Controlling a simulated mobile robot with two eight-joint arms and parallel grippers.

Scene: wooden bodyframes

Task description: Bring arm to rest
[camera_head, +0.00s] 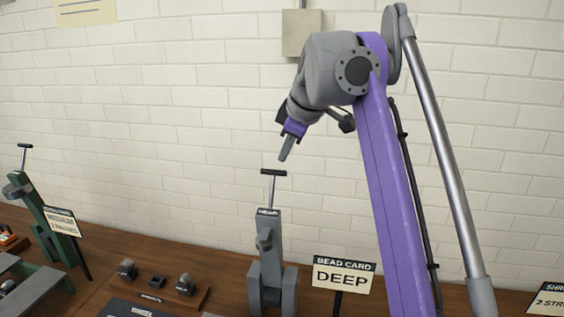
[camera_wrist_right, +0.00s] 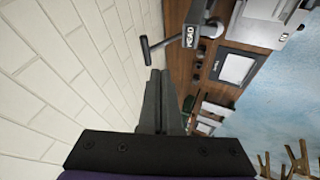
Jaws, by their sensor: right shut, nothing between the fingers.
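My right arm is raised in the head view, with its purple and grey links bent over the bench. My right gripper (camera_head: 286,152) points down and to the left, with its fingers together and nothing between them. It hangs in the air just above the T-handle of a grey bead tool (camera_head: 268,250), apart from it in the picture. In the right wrist view the shut fingers (camera_wrist_right: 158,78) point towards the T-handle and the tool's labelled head (camera_wrist_right: 190,38). My left gripper is not in view.
A "BEAD CARD DEEP" sign (camera_head: 342,275) stands right of the tool. A wooden block with dark round parts (camera_head: 155,290) lies left on the wooden bench (camera_head: 130,240). A green tool (camera_head: 42,215) stands further left. The white brick wall (camera_head: 180,110) is behind.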

